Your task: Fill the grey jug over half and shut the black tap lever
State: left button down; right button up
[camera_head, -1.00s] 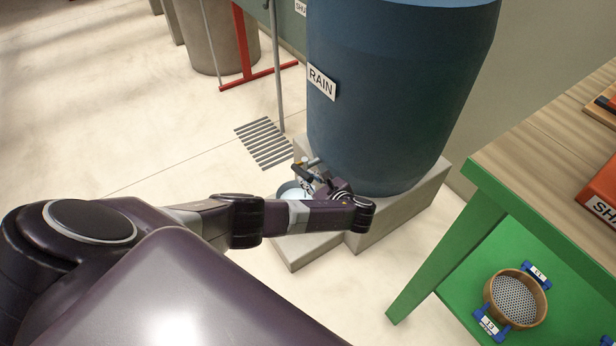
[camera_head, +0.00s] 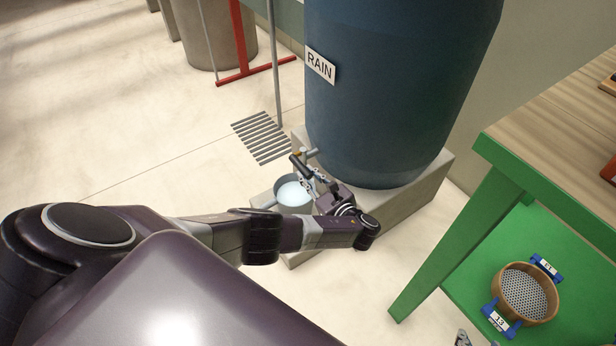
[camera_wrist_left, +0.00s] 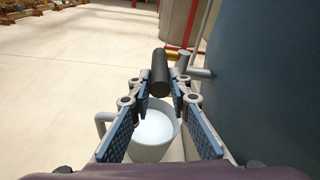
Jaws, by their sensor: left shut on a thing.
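The grey jug (camera_head: 282,207) stands below the tap on the step by the blue barrel. Pale water shows inside it, below the rim; its exact depth is hard to tell. The jug also shows in the left wrist view (camera_wrist_left: 151,153), with its handle to the left. The black tap lever (camera_wrist_left: 160,74) lies between the fingertips of my left gripper (camera_wrist_left: 158,88). In the head view, my left gripper (camera_head: 311,181) is shut on the lever (camera_head: 301,166), beside and above the jug. The grey tap (camera_head: 311,153) comes out of the barrel. I make out no water stream.
The blue RAIN barrel (camera_head: 400,90) stands on a pale block (camera_head: 428,178) to the right. A floor grate (camera_head: 262,137) lies behind the jug. A green table (camera_head: 450,220) with a round sieve stands at right. A grey piece at the bottom edge may be my right gripper (camera_head: 462,339).

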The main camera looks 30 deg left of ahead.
pick_arm(q)
jog(key=shift+f, duration=0.2)
pick_arm(e)
jog(key=shift+w+a+r+t, duration=0.2)
jog(key=shift+w+r+t, duration=0.15)
jog(key=shift+w, duration=0.3)
jog(key=shift+w+a+r+t, duration=0.25)
jog(key=shift+w+r, duration=0.2)
jog(key=shift+w, duration=0.15)
pick_arm(q)
jog(key=shift+s, duration=0.1)
jog(key=c, duration=1.8)
grip_release()
jog(key=shift+d+r, duration=0.1)
jog(key=v, duration=1.2)
jog(key=shift+f, duration=0.2)
